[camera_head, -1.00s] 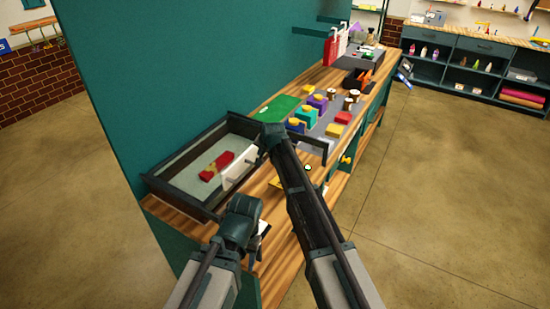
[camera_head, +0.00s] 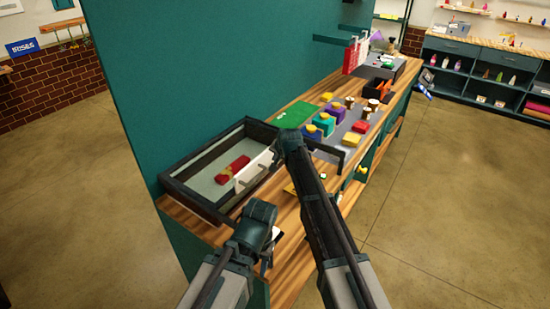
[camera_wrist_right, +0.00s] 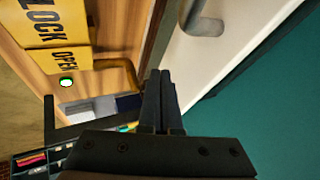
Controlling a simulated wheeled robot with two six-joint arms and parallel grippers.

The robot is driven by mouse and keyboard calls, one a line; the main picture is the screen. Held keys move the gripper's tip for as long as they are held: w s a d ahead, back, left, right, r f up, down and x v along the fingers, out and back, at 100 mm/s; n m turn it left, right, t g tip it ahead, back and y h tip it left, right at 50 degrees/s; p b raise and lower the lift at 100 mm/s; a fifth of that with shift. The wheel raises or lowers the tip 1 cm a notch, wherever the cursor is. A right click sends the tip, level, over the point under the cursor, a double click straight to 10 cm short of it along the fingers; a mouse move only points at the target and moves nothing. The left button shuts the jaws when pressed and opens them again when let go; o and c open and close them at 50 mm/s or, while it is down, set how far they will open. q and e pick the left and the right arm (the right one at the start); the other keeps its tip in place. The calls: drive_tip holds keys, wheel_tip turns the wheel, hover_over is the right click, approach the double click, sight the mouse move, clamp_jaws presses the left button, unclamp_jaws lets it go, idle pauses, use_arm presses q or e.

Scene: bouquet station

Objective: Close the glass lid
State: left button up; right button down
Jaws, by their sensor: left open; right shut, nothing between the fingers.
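A dark-framed case (camera_head: 181,203) with a pale floor stands on the bench in the head view. A red piece (camera_head: 232,170) lies inside it. A white panel with handles (camera_head: 254,172) is at its right side; a white panel with a grey handle (camera_wrist_right: 205,25) shows in the right wrist view. A thin dark frame (camera_head: 328,150) rises right of the case; I cannot tell whether it is the glass lid, as no clear pane is distinct. My right gripper (camera_wrist_right: 162,73) is shut and empty near the white panel. My left gripper (camera_head: 268,258) is open and empty over the front bench edge.
A green mat (camera_head: 297,114) and several coloured blocks stand farther along the bench. A teal wall (camera_head: 210,70) closes the back. The floor at right is clear.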

use_arm(q)
wheel_tip(320, 180, up, 8)
drive_tip(key=p, duration=0.8)
drive_tip(key=shift+d, duration=0.35)
use_arm(e)
drive_tip(key=s+d+r, duration=0.4)
drive_tip(key=s+r, duration=0.3)
drive_tip(key=r, duration=0.1)
drive_tip(key=shift+s+d, duration=0.25)
use_arm(q)
wheel_tip(320, 180, down, 12)
drive_tip(key=b, duration=1.2)
drive_tip(key=shift+f, duration=0.25)
use_arm(e)
drive_tip(key=s+f+n+g+h, duration=0.1)
drive_tip(key=s+f, duration=0.4)
drive_tip(key=s, duration=0.6)
drive_tip(key=s+d+f+n+g+h, duration=0.1)
drive_tip(key=s+f+n+g, duration=0.3)
drive_tip(key=s, duration=0.8)
drive_tip(key=s+d+f+n+g+h, duration=0.1)
drive_tip(key=s+f+n+g, duration=0.1)
drive_tip(key=s+f+n, duration=0.2)
drive_tip(key=s+f, duration=0.3)
drive_tip(key=s, duration=0.5)
drive_tip(key=shift+s+d+f+h, duration=0.2)
drive_tip(key=shift+d+f+h, duration=0.1)
drive_tip(key=shift+f, duration=0.1)
